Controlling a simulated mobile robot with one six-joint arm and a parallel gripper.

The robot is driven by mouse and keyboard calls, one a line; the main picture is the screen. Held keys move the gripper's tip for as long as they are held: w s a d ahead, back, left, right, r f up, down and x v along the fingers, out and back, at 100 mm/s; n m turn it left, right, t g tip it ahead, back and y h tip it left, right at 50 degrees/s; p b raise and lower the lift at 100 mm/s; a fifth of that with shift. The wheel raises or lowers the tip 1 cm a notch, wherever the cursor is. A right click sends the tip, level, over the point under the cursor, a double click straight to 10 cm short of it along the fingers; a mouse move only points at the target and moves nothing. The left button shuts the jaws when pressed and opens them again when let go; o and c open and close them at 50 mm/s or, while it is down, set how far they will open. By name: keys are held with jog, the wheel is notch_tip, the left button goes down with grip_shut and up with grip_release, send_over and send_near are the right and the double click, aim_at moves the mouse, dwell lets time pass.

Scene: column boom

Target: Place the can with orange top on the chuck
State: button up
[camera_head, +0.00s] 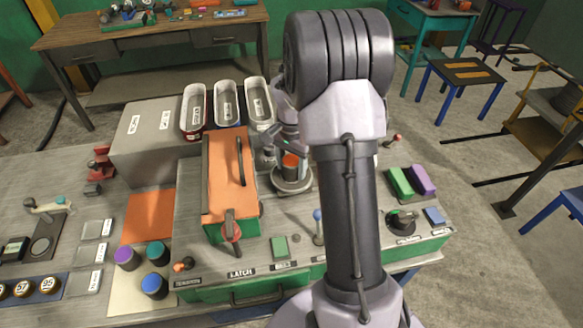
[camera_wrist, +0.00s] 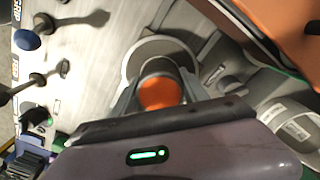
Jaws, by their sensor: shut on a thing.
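The can with the orange top (camera_head: 290,161) is at my gripper (camera_head: 287,158), over the round grey chuck (camera_head: 293,187) on the green-sided machine. In the wrist view the orange top (camera_wrist: 160,93) shows between the fingers of my gripper (camera_wrist: 165,88), and the pale disc of the chuck (camera_wrist: 136,60) lies behind it. My gripper is shut on the can. The can looks upright. I cannot tell whether its base touches the chuck, and my arm hides part of the machine.
An orange-topped box with a black handle (camera_head: 226,178) stands close left of the chuck. Several grey bins (camera_head: 228,100) stand behind. A blue-knobbed lever (camera_head: 318,218) and a green button (camera_head: 279,247) are in front. Green and purple blocks (camera_head: 410,181) lie right.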

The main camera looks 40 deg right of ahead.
jog(key=shift+r, duration=0.15)
jog(key=o, duration=1.6)
jog(key=shift+f, duration=0.2)
